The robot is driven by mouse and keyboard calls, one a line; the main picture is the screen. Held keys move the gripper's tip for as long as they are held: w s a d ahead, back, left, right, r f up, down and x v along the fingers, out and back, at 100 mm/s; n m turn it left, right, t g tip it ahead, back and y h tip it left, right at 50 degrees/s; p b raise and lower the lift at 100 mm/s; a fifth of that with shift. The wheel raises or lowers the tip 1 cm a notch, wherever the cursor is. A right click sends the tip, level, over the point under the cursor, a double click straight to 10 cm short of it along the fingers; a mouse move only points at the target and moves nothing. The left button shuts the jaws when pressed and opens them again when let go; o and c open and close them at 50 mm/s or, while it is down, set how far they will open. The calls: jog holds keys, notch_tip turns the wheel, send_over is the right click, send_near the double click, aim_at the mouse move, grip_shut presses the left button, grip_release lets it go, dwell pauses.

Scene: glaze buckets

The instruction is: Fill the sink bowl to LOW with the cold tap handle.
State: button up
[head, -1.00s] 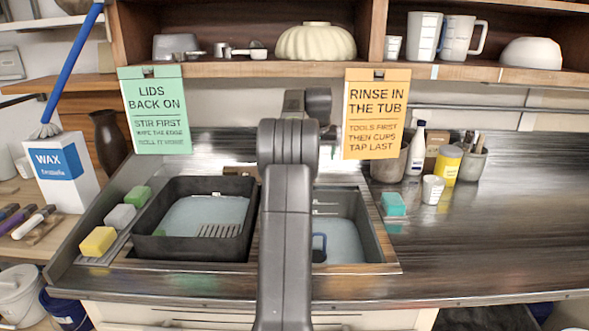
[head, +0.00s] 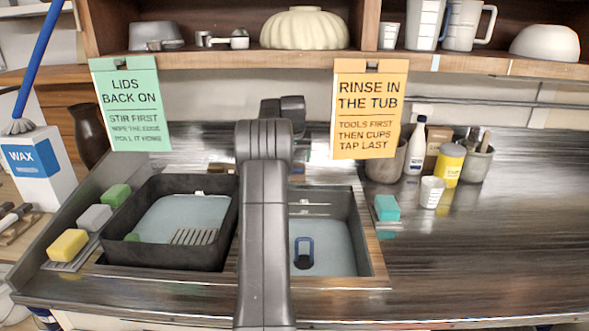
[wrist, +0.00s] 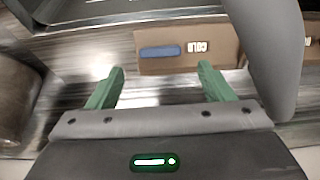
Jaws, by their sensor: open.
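The sink bowl (head: 322,255) is the right-hand basin in the head view, with pale water or a pale floor in it; I cannot tell the level. A dark piece with a blue loop (head: 304,253) is inside it. In the wrist view, a brown plate (wrist: 187,65) carries a blue bar and the upside-down word COLD. My gripper (wrist: 161,69) is open, its green fingers apart near that plate, with nothing seen between them. A smooth grey curved part (wrist: 272,50) rises on the right; I cannot tell what it is. My arm hides the tap area in the head view.
A black tub (head: 168,247) with a slotted grey piece in it stands left of the bowl. Yellow (head: 68,244), grey and green sponges lie beside it. A teal block (head: 386,208) and a white cup (head: 431,191) stand right of the bowl. The right counter is mostly clear.

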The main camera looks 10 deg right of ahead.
aim_at(295, 169)
jog(key=x, duration=0.7)
jog(key=shift+p, duration=0.3)
jog(key=c, duration=1)
